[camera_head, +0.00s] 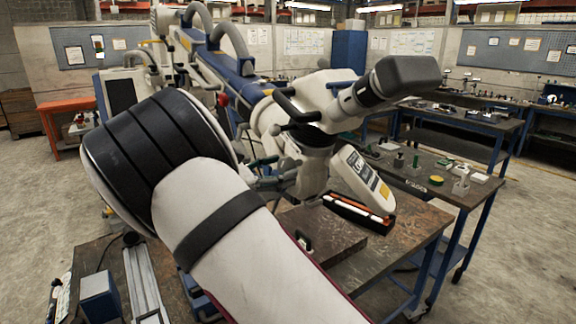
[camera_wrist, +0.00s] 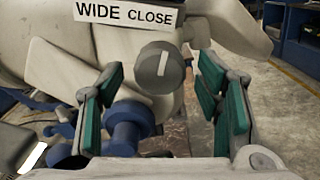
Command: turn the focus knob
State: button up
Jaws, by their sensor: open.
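The grey round focus knob (camera_wrist: 156,68) is in the upper middle of the wrist view, with a white line on its face that stands nearly upright and leans slightly right. It sits on the pale microscope body under a label (camera_wrist: 124,13) reading "WIDE CLOSE". My gripper (camera_wrist: 160,72) is open, with teal pads to the left and right of the knob and gaps on both sides; whether the tips reach its depth is unclear. In the head view the microscope (camera_head: 310,110) stands beyond my arm. I cannot make out the knob there, and my arm largely hides my gripper.
A blue cylindrical part (camera_wrist: 127,124) lies low between the fingers in the wrist view. In the head view, a brown metal table (camera_head: 415,235) stands below the microscope. A bench (camera_head: 440,190) with small items is at the right. Open floor lies at the far right.

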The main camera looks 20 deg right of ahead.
jog(key=shift+x, duration=1.3)
jog(key=shift+c, duration=0.5)
jog(key=c, duration=1.1)
jog(key=shift+m, duration=0.4)
jog(key=m, duration=0.2)
jog(key=shift+m+p, duration=0.3)
jog(key=shift+p, duration=0.05)
jog(key=shift+m, duration=1.8)
